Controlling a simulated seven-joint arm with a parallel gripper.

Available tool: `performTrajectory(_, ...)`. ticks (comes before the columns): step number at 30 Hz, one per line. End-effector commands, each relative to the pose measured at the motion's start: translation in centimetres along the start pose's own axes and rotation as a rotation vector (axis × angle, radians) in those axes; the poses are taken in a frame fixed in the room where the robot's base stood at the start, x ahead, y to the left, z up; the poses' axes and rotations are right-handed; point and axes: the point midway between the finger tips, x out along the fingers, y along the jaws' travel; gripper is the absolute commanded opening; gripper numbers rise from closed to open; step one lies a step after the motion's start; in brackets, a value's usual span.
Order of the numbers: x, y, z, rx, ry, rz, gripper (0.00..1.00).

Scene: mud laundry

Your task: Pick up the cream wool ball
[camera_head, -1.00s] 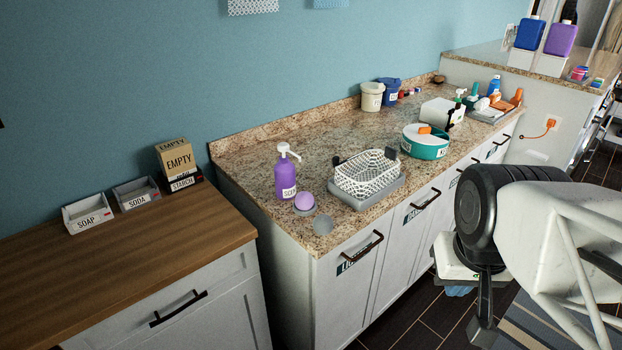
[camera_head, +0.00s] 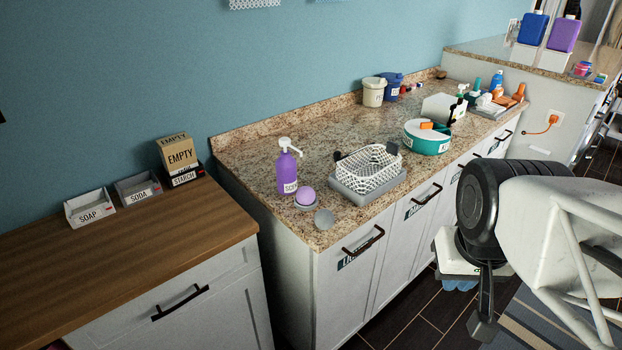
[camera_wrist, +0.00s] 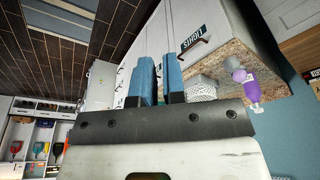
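I cannot make out a cream ball in any view. A purple ball (camera_head: 305,196) sits on a small round grey dish on the granite counter. A plain grey ball (camera_head: 324,219) lies close to the counter's front edge; it also shows in the wrist view (camera_wrist: 238,75). A white wire basket (camera_head: 368,168) stands on a grey base behind them; its contents are not clear. My gripper (camera_head: 463,286) hangs in front of the cabinets, below counter height and right of the balls. In the wrist view its blue fingers (camera_wrist: 160,82) stand apart with nothing between them.
A purple pump bottle (camera_head: 289,172) stands behind the purple ball. A teal and white round tub (camera_head: 427,143) and several bottles stand farther right. A lower wooden counter (camera_head: 130,250) with labelled bins is at left. The floor before the cabinets is clear.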

Motion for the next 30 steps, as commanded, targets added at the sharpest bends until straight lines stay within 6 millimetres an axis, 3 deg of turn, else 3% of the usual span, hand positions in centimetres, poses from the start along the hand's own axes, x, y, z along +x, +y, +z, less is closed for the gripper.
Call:
performTrajectory(1, 0.0, 0.0, 0.0, 0.000, 0.000, 0.000, 0.18)
performTrajectory(15, 0.0, 0.0, 0.0, 0.000, 0.000, 0.000, 0.87)
performTrajectory(25, 0.0, 0.0, -0.2, 0.003, -0.003, 0.003, 0.87)
performTrajectory(30, 0.2, -0.2, -1.3, 0.028, -0.024, 0.026, 0.87)
